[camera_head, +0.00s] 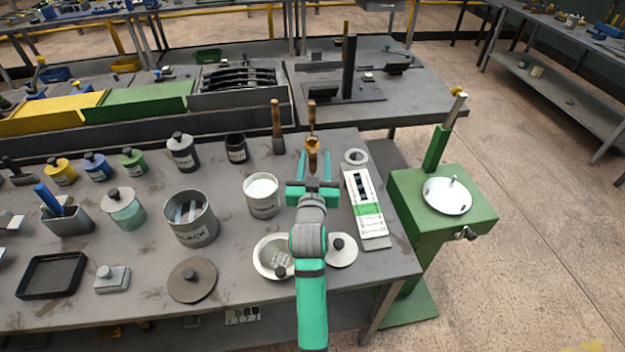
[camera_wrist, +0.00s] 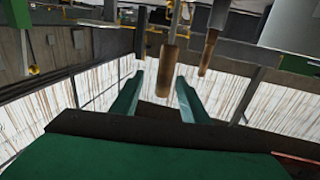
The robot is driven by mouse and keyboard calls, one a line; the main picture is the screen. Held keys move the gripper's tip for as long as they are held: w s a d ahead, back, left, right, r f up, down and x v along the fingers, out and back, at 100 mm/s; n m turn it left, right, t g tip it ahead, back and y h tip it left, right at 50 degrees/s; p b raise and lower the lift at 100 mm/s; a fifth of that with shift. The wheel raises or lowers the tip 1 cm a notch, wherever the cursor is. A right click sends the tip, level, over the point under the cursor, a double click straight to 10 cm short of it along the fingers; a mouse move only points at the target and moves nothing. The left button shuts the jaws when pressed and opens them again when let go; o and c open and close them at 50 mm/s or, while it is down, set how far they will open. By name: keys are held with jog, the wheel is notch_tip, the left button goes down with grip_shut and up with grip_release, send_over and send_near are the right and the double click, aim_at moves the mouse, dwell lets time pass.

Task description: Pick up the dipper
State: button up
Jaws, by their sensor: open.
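Two upright wooden-handled tools stand at the back of the bench. The one with a brown handle and a brassy lower part, which looks like the dipper (camera_head: 311,114), is in line with my gripper (camera_head: 315,158). My gripper is open, its teal fingers pointing toward the back of the bench. In the wrist view, a wooden handle (camera_wrist: 168,72) shows between the fingertips (camera_wrist: 160,78), with no clear contact. The other wooden-handled tool (camera_head: 277,120) stands to the left. The dipper's lower end is partly hidden by my gripper.
A white-lined can (camera_head: 262,198) stands left of my gripper, with a can marked BLACK (camera_head: 191,222) farther left. A white tray with a green band (camera_head: 366,222) lies to the right. A bowl (camera_head: 266,262) and a knobbed lid (camera_head: 342,256) flank my arm. A green stand (camera_head: 410,190) is right of the bench.

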jog(key=shift+w+a+f, duration=0.1)
jog(key=shift+w+a, duration=0.05)
jog(key=shift+w, duration=1.3)
jog(key=shift+w+a+f, duration=0.1)
jog(key=shift+w, duration=1.3)
grip_shut()
